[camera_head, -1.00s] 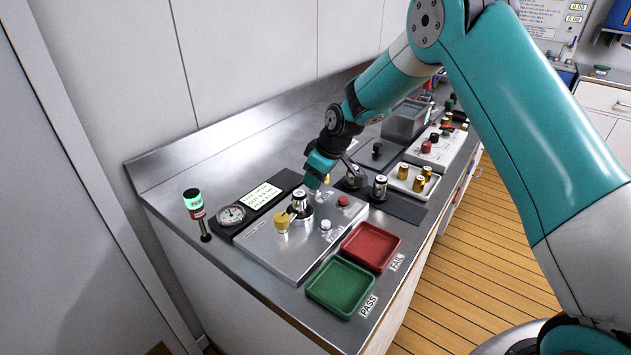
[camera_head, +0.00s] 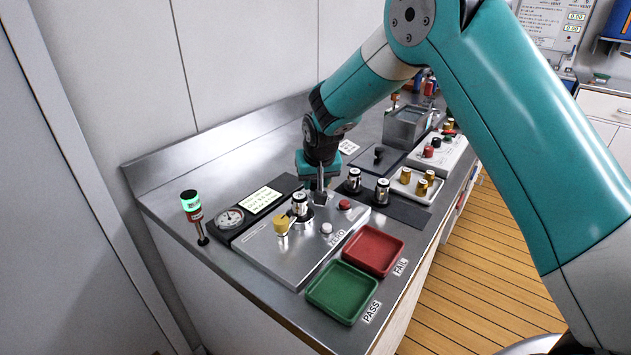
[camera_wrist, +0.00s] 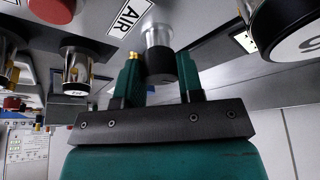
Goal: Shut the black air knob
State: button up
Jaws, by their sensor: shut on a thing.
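The black air knob (camera_wrist: 160,66) has a silver stem and stands beside the white AIR label (camera_wrist: 128,14) in the wrist view. My gripper (camera_wrist: 161,82) has one green finger on each side of the knob and is shut on it. In the head view my gripper (camera_head: 321,192) points down at the back right of the silver panel (camera_head: 290,258). There the knob is mostly hidden by the fingers, and its turn position cannot be told.
A silver-and-black cylinder (camera_head: 300,204), a brass fitting (camera_head: 281,224), a red button (camera_head: 344,205) and a pale button (camera_head: 327,229) stand close by on the panel. A green tray (camera_head: 342,292) and red tray (camera_head: 373,250) lie in front. More cylinders (camera_head: 382,191) stand to the right.

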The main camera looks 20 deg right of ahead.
jog(key=shift+r+m, duration=0.1)
jog(key=shift+m, duration=0.5)
jog(key=o, duration=0.9)
jog(key=v, duration=0.5)
jog(key=b+v, duration=0.1)
jog(key=v, duration=0.5)
jog(key=b+v, duration=0.1)
jog(key=v, duration=0.5)
jog(key=shift+a+r, duration=0.2)
jog(key=shift+a, duration=0.1)
jog(key=s+a+n+g+y, duration=0.1)
jog(key=s+n, duration=0.2)
jog(key=s, duration=0.7)
jog(key=s+a+f+n+g+y, duration=0.1)
jog(key=s+n+g+y, duration=0.1)
jog(key=s, duration=0.9)
jog(key=s+a+f+n+g+y, duration=0.1)
jog(key=s+n, duration=0.3)
jog(key=s, duration=0.7)
jog(key=shift+s+a+g+y, duration=0.15)
jog(key=shift+a+g+y, duration=0.1)
jog(key=shift+g+y, duration=0.05)
